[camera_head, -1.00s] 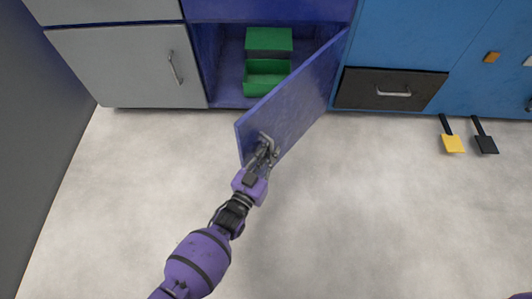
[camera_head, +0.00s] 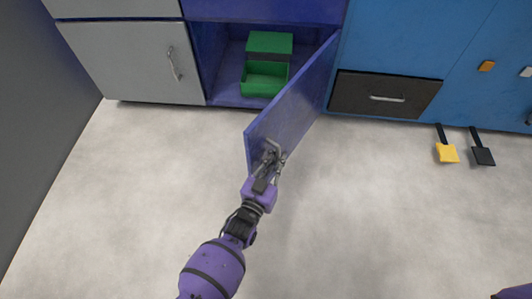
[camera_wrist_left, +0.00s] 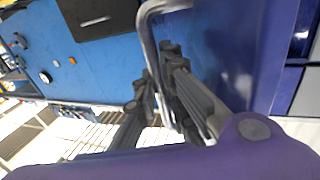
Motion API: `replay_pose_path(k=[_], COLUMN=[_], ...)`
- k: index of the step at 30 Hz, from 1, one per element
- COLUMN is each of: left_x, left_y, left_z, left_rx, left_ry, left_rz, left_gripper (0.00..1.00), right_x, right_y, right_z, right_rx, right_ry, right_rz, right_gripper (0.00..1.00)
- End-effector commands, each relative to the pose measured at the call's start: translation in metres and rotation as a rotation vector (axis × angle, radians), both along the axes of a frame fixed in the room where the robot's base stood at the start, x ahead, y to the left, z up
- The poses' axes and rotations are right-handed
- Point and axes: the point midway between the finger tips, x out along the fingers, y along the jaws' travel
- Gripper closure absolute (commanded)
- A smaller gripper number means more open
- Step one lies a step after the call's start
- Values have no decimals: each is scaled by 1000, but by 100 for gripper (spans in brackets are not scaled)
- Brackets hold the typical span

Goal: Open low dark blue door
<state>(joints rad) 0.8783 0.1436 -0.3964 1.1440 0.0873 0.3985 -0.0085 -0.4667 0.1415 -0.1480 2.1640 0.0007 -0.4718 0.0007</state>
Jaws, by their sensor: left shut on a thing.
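The low dark blue door (camera_head: 298,103) stands swung well open, hinged on its right side, in the head view. Its metal handle (camera_head: 273,146) is near the door's free edge. My left gripper (camera_head: 271,160) is shut on this handle. In the left wrist view the curved handle (camera_wrist_left: 146,30) passes between the gripper's fingers (camera_wrist_left: 165,105), with the door (camera_wrist_left: 235,50) filling the upper right. The cupboard behind the door shows its inside (camera_head: 227,75). My right gripper is out of view.
A green box (camera_head: 264,79) sits inside the cupboard. A grey door (camera_head: 135,62) is to the left, a black drawer (camera_head: 383,94) to the right. A yellow scoop-like tool (camera_head: 447,152) and a black one (camera_head: 483,155) are at the far right. The floor in front is clear.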

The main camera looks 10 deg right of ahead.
Motion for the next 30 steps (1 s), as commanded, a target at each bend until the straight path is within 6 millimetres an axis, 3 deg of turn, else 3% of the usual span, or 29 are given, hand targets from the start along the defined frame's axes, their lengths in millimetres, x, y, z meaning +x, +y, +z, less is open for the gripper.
replay_pose_path(k=[21,22,23,30], left_x=[-1,-1,-1,0], left_y=[-4,-4,-4,-5], left_z=[-3,-3,-3,-1], left_rx=[9,9,8,3], left_ry=[2,2,3,1], left_rz=[1,1,1,1], left_gripper=[100,87,83,82], right_x=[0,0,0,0], right_y=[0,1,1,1], right_z=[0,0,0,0], right_rx=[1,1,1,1], right_ry=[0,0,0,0], right_rz=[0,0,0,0], right_gripper=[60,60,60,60])
